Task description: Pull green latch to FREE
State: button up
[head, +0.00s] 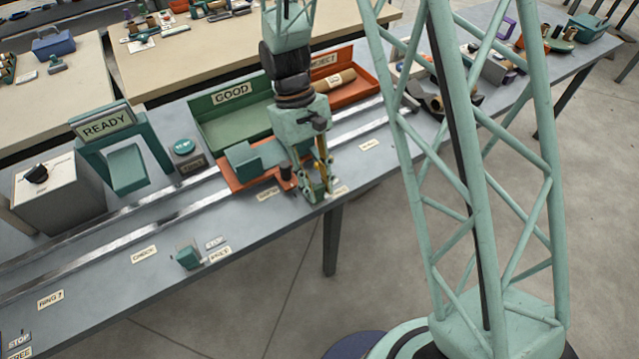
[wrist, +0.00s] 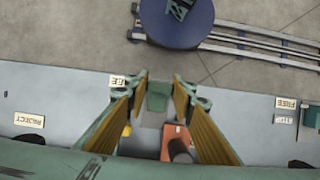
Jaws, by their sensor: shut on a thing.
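My gripper (head: 318,190) is low at the front edge of the bench, just right of the orange carriage. In the wrist view, my gripper (wrist: 161,80) has its yellow-lined fingers on both sides of a green latch block (wrist: 157,98) and is shut on it. A FREE label (wrist: 117,81) lies beside the left finger, partly covered. In the head view the held latch is mostly hidden by the fingers. A second green latch (head: 188,257) stands farther left, with STOP (head: 214,242) and FREE (head: 220,254) labels.
The orange carriage (head: 230,183) with a dark knob (head: 285,170) sits on the metal rails beside my gripper. Behind are a green GOOD tray (head: 210,132) and an orange REJECT tray (head: 361,66). A teal READY frame (head: 105,126) stands left. Open floor lies in front.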

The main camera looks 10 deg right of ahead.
jog(key=shift+s+d, duration=0.1)
jog(key=shift+s, duration=0.15)
jog(key=o, duration=1.1)
jog(key=shift+w, duration=0.1)
jog(key=v, duration=1.2)
jog(key=shift+r, duration=0.1)
